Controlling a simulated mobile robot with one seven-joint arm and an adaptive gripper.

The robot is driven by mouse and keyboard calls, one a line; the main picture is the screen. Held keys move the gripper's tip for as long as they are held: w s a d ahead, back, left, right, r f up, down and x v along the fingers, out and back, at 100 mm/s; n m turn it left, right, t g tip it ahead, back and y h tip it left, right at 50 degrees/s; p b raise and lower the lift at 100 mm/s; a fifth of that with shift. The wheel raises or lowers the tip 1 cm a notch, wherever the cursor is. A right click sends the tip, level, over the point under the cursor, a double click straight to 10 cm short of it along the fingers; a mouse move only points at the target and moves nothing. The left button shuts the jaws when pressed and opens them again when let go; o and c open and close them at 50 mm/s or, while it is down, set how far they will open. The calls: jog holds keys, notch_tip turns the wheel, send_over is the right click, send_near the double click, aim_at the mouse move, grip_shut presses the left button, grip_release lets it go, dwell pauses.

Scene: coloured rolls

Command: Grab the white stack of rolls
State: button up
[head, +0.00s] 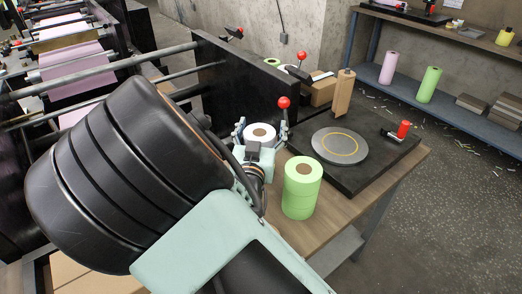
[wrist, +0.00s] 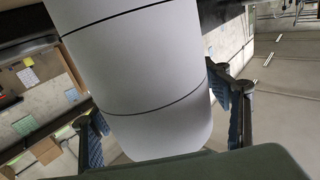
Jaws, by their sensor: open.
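The white stack of rolls (head: 260,133) stands upright on the wooden table, its top with a brown core showing in the head view. In the wrist view the white stack (wrist: 145,75) fills the middle, with dark seams between its rolls. My gripper (head: 259,131) is at the stack, with a finger on either side of it. In the wrist view the gripper (wrist: 165,125) is open around the stack, blue pads left and right. The right pad looks close to the stack; whether either touches cannot be told. The stack's lower part is hidden by my wrist in the head view.
A green stack of rolls (head: 301,188) stands just right of my gripper. A black machine plate with a grey disc (head: 341,147) lies behind it, with red-knobbed levers (head: 284,103) nearby. A black upright panel (head: 240,80) rises behind the gripper. The table's front right edge (head: 395,185) is clear.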

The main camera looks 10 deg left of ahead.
jog(key=shift+w, duration=0.45)
grip_shut()
dwell(0.3)
